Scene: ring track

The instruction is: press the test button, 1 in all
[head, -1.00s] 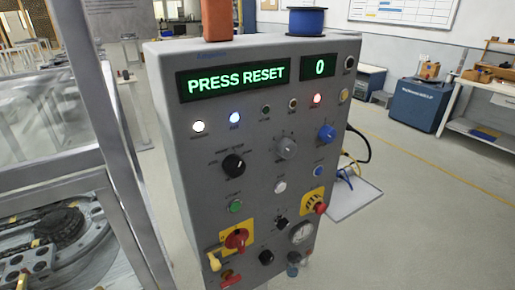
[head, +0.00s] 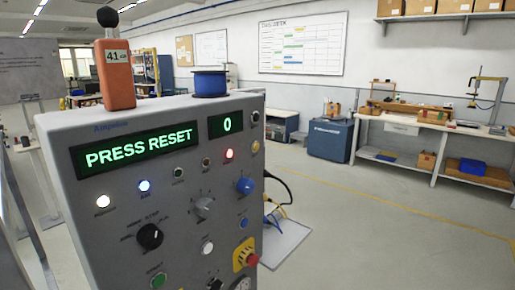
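A grey control cabinet (head: 110,215) stands at the left in the head view, its front turned slightly to the right. Its green display (head: 140,153) reads "PRESS RESET" and a small counter display (head: 226,125) shows 0. The panel carries a black knob (head: 150,237), a grey knob (head: 204,207), a blue knob (head: 245,186), a green button (head: 158,280), a white button (head: 207,247), a blue button (head: 243,223) and a red button on a yellow plate (head: 240,253). The labels are too small to tell which is the test button. My gripper is not in view.
An orange handheld device (head: 117,75) and a blue spool (head: 210,84) stand on the cabinet. Cables and a pale mat (head: 285,238) lie behind it. Workbenches (head: 440,135) and a blue cabinet (head: 330,139) line the wall. The floor at the right is clear.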

